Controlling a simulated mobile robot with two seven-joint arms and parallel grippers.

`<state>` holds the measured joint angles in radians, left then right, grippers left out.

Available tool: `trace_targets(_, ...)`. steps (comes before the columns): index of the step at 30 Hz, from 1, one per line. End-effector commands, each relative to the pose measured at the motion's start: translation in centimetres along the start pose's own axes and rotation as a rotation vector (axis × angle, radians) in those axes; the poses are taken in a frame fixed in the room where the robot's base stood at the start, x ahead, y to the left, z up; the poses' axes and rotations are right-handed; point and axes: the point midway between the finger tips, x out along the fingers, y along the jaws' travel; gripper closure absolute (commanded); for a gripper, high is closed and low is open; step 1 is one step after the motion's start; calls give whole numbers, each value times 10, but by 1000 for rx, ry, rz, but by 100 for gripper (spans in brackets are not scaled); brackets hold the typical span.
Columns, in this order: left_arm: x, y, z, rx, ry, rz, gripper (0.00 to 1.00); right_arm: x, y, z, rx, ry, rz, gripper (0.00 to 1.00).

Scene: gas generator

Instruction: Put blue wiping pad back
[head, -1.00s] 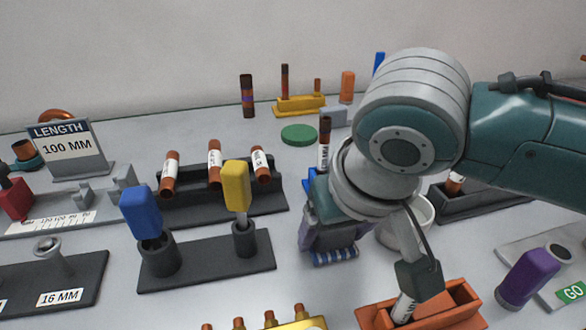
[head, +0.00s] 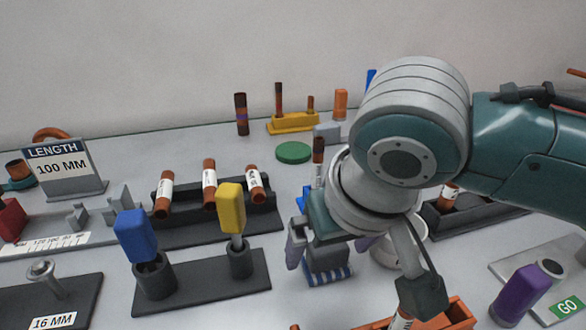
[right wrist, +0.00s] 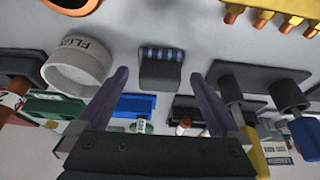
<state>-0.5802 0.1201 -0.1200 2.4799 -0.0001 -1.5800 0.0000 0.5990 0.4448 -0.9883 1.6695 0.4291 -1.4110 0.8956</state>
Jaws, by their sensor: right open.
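The wiping pad, a grey block with a blue-and-white striped face (head: 328,275), stands on the table below my right gripper. My right gripper (head: 328,246) is open, with one purple finger left of the pad and one to its right. In the right wrist view the pad (right wrist: 160,67) lies ahead, between the lines of the open fingers (right wrist: 158,78) and apart from both. A blue block or tray (head: 305,199) sits just behind, partly hidden by my gripper; I cannot tell its shape. My left gripper is not in view.
A white FLUX cup (right wrist: 78,65) stands close beside the pad. A black stand with blue (head: 136,236) and yellow (head: 231,208) handled tools is left of it. An orange holder (head: 455,315) is in front right. A purple bottle (head: 522,292) stands far right.

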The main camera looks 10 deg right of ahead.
Motion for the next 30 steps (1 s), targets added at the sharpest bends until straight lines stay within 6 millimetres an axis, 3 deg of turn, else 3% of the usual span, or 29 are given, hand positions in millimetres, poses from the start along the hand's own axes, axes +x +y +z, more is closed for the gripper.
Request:
trace_targets(6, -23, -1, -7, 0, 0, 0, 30, -55, 0, -2, 0, 3, -2, 0)
trace_targets(12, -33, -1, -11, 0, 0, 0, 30, -91, 0, -2, 1, 1, -2, 0)
trace_targets(18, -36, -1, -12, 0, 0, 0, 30, -106, 0, 0, 2, -1, 0, 0)
trace_targets(30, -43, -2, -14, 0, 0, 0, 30, -112, -5, 2, -9, -4, -19, 0)
